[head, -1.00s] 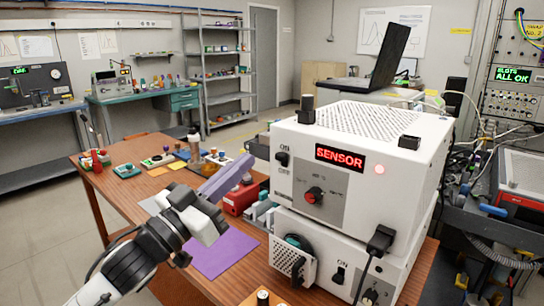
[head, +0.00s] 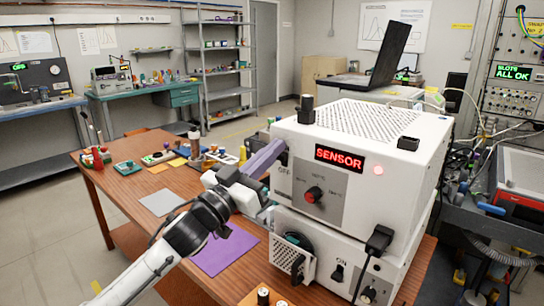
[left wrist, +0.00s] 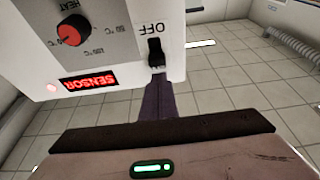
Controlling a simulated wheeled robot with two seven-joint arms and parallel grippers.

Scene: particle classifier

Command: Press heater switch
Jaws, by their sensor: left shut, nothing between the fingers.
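The white heater unit (head: 384,195) stands on the wooden table, with a red-lit SENSOR display (head: 339,158) and a red dial (head: 313,194). Its black switch (left wrist: 155,50) shows in the left wrist view beside the upside-down OFF label (left wrist: 153,28). My right gripper is not in view.
A lower white unit (head: 318,287) with its own black ON switch (head: 337,273) sits under the heater unit. A purple mat (head: 222,250) and a grey mat (head: 161,202) lie on the table (head: 128,205). Small parts stand toward its back.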

